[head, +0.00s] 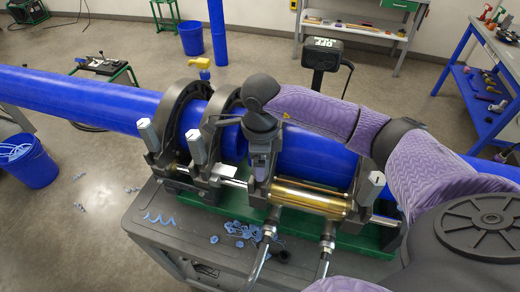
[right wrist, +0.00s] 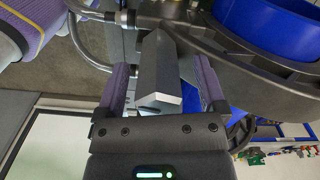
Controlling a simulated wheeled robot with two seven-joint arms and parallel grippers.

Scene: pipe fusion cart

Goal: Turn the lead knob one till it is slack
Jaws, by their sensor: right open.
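Grey block-shaped clamp knobs stand along the pipe fusion machine. In the head view one is at the far left (head: 149,135), one beside it (head: 197,148) and one at the right (head: 372,187). My right gripper (head: 260,165) points down at another knob in the middle, mostly hidden there. In the right wrist view that grey knob (right wrist: 160,75) lies between the fingers of my right gripper (right wrist: 162,85), with a gap on both sides. I cannot tell which knob is lead knob one. My left gripper is not in view.
A blue pipe (head: 85,97) runs through the black clamp rings (head: 182,112). Blue shavings (head: 240,232) lie on the grey cart top (head: 165,225). A display box (head: 322,55) stands behind the machine. A blue bucket (head: 28,165) is on the floor at left.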

